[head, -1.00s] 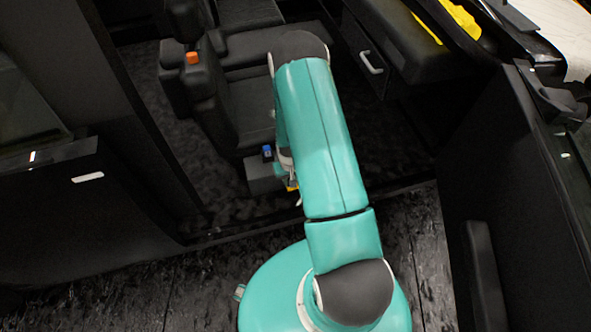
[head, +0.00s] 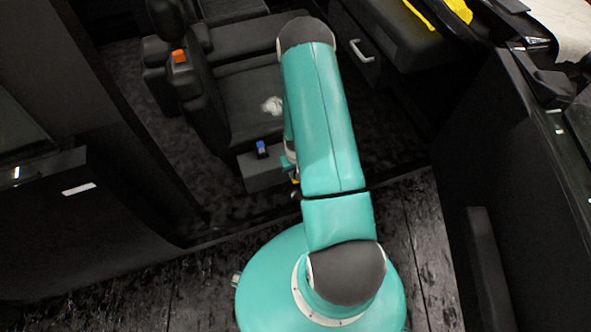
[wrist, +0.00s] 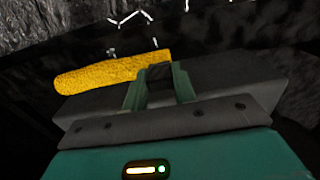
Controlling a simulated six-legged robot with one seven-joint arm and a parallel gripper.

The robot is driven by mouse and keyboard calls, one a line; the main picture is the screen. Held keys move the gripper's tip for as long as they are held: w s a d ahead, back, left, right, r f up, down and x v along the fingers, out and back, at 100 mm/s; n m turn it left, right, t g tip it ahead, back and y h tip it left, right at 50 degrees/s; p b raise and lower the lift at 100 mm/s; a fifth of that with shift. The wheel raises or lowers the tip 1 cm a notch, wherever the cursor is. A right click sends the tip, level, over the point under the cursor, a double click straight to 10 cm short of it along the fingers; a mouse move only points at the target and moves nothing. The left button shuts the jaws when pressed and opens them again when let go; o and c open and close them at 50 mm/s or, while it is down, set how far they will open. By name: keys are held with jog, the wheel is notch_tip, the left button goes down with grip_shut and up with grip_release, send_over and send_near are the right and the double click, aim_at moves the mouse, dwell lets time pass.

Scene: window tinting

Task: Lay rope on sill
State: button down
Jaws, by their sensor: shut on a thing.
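A thick yellow roll, which I take to be the rope (wrist: 100,75), lies across the fingers of my gripper (wrist: 157,82) in the wrist view. My gripper is shut on it near its right end, and its left part sticks out to the left. In the head view my arm hides most of my gripper, and only a tiny bit of yellow shows at the arm's left edge. The dark sill (head: 245,224) runs along the bottom of the vehicle's door opening. My gripper is low, close to this opening. I cannot tell whether the rope touches the sill.
A black seat (head: 240,90) stands inside, with a crumpled white thing (head: 272,105) on it and a blue-topped item (head: 261,149) in front. Dark door panels flank the opening at left (head: 80,220) and right (head: 510,190). Yellow cloth (head: 457,10) lies at the top right.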

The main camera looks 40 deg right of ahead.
jog(key=shift+f, duration=4.35)
jog(key=shift+w+f, duration=0.1)
jog(key=shift+f, duration=0.3)
jog(key=c, duration=1.1)
grip_release()
jog(key=shift+o, duration=0.2)
jog(key=shift+r, duration=0.15)
notch_tip(320, 180, up, 14)
jog(key=shift+f, duration=0.2)
